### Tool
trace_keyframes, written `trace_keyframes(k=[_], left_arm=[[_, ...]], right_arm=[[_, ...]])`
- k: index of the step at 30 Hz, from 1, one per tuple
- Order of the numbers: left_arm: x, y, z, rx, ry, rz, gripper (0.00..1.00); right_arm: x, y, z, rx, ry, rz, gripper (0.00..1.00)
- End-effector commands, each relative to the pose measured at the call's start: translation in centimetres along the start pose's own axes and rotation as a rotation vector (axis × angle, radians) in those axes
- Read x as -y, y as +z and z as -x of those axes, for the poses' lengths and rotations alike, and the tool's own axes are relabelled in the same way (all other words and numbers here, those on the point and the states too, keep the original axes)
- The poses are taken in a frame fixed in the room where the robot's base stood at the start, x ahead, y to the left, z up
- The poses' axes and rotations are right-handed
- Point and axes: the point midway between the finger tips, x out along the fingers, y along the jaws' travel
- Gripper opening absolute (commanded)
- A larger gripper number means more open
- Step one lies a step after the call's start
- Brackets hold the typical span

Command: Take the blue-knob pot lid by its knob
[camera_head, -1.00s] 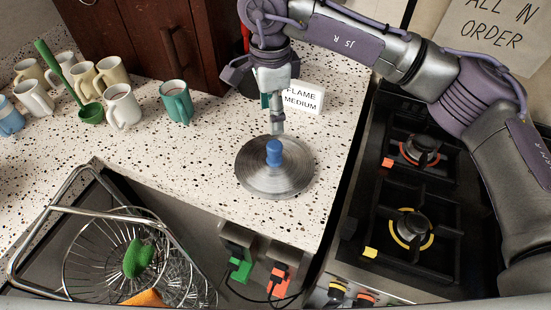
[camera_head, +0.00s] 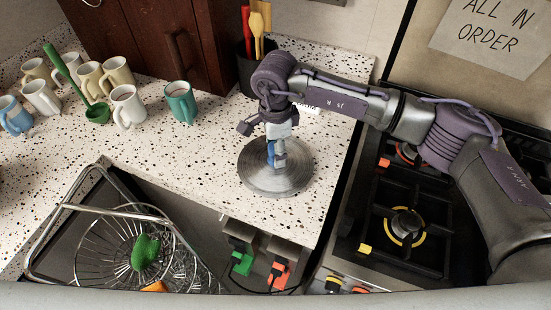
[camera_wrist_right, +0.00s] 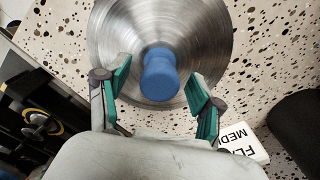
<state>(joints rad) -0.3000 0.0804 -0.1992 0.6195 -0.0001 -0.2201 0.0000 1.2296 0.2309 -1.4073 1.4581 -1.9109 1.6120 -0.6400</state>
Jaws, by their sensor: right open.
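The pot lid (camera_head: 262,182) is a round brushed-metal disc lying on the speckled counter near its right edge. Its blue knob (camera_wrist_right: 160,74) stands at the centre and shows fully in the right wrist view; in the head view my gripper partly covers it. My right gripper (camera_head: 277,157) is over the lid, right by the knob. In the right wrist view its two green-padded fingers (camera_wrist_right: 160,95) are spread apart with a gap on both sides of the knob. They do not clasp it. My left gripper is not in view.
A stove (camera_head: 428,215) stands right of the counter. Several mugs (camera_head: 127,105) and a green ladle (camera_head: 97,112) stand at left. A utensil holder (camera_head: 246,78) is behind. A wire basket (camera_head: 100,265) is at front left.

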Motion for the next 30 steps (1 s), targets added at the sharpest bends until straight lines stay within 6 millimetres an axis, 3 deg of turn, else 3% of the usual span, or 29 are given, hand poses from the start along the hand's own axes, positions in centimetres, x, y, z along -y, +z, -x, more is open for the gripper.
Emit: trace_keyframes(k=[2,14,25,30], left_arm=[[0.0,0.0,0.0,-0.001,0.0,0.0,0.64],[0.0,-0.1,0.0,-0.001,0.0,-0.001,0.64],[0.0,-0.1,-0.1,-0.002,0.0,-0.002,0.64],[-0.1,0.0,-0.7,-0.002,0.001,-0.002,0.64]], right_arm=[[0.0,0.0,0.0,0.0,0.0,0.0,0.66],[0.0,0.0,0.0,0.001,0.0,0.0,0.01],[0.0,0.0,0.2,0.001,-0.001,0.0,0.0],[0.1,0.0,1.1,0.002,-0.004,0.0,0.0]])
